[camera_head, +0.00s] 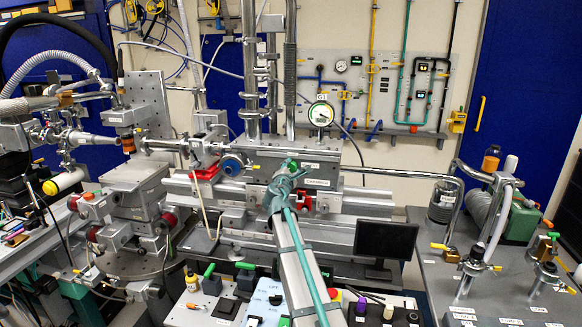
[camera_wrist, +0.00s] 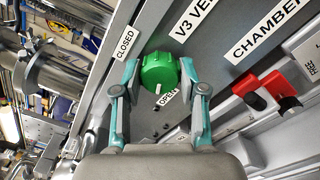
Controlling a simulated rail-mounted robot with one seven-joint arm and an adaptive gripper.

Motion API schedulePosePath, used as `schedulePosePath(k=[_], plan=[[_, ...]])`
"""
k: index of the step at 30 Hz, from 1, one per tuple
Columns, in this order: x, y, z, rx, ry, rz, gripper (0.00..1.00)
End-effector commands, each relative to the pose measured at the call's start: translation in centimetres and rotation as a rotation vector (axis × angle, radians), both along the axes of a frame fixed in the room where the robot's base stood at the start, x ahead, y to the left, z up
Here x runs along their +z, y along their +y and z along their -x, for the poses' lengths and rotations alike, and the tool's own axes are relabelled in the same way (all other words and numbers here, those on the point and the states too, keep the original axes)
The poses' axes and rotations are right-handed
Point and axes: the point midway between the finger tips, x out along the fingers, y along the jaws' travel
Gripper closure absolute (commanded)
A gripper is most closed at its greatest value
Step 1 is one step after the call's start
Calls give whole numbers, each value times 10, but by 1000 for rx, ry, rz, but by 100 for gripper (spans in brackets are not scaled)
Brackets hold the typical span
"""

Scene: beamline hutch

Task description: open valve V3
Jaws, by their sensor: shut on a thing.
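The valve V3 knob is round and green (camera_wrist: 160,71), on a grey panel with a "V3 VE…" label (camera_wrist: 195,20), cut off by my view. A white mark on the knob's lower edge points toward the "OPEN" label (camera_wrist: 168,96). The "CLOSED" label (camera_wrist: 124,42) is up and left of the knob. My gripper (camera_wrist: 159,68) is shut on the knob, one teal-and-grey finger on each side. In the head view, my gripper (camera_head: 285,177) is at the panel in the middle, and part of the green knob (camera_head: 290,163) shows above it.
In the head view, a round gauge (camera_head: 320,114) stands above the panel. A dark screen (camera_head: 386,239) is to the lower right. Yellow-handled valves (camera_head: 473,257) stand on the right bench.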

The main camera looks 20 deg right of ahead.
Motion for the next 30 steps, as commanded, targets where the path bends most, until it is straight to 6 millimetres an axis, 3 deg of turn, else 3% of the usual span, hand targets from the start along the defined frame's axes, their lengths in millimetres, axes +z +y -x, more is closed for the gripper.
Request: schedulePosePath(k=[23, 24, 27, 30], plan=[[-1, 0, 0, -1, 67, 91, 93], [-1, 0, 0, -1, 67, 90, 54], [-1, 0, 0, 0, 66, 90, 37], [0, 0, 0, 0, 66, 90, 34]])
